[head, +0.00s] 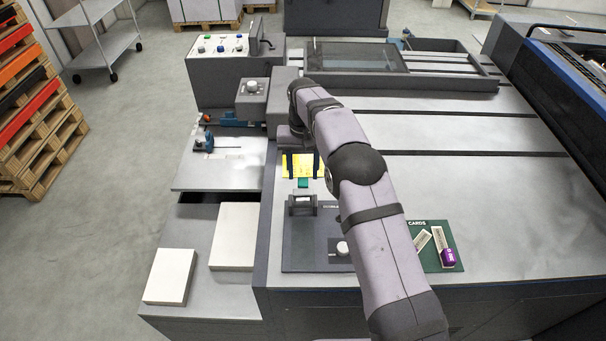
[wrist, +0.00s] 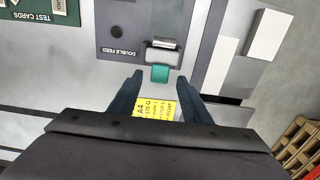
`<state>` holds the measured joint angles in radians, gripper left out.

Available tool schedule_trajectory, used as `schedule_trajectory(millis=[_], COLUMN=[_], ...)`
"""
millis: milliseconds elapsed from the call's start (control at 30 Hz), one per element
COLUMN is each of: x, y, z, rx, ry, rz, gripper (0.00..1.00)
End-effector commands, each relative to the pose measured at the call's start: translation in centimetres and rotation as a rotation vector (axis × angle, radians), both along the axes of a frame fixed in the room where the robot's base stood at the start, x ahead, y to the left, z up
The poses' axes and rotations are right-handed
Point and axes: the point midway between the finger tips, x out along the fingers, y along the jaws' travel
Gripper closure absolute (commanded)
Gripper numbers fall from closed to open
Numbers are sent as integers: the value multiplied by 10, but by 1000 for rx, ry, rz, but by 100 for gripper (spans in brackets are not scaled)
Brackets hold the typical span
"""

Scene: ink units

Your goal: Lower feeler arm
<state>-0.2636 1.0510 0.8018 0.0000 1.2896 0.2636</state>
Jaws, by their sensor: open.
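A small grey block with a light roller and a green tab, which looks like the feeler arm (head: 303,183), sits on the dark double-feed plate (head: 300,255). In the wrist view the green tab (wrist: 160,74) sticks out of the block (wrist: 162,55) toward my gripper. My gripper (head: 302,178) is open, its two dark blue fingers pointing toward the block. In the wrist view the tab shows in the gap between the fingertips (wrist: 160,78), and nothing is held. Contact and height above the tab cannot be told.
A yellow printed label (head: 297,165) shows between the fingers, nearer the palm in the wrist view. White paper stacks (head: 233,236) lie to the left. A green test-cards tray (head: 432,262) with several cards or tags is at right. A white knob (head: 342,248) stands near the block.

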Motion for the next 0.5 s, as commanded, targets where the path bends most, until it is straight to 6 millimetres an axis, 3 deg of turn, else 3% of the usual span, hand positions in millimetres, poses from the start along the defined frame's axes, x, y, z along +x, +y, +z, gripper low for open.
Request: schedule_trajectory(millis=[233,500], x=[0,0], y=[0,0], z=[-23,-28], rx=[0,0], ry=[1,0], rz=[0,0], gripper=[56,56])
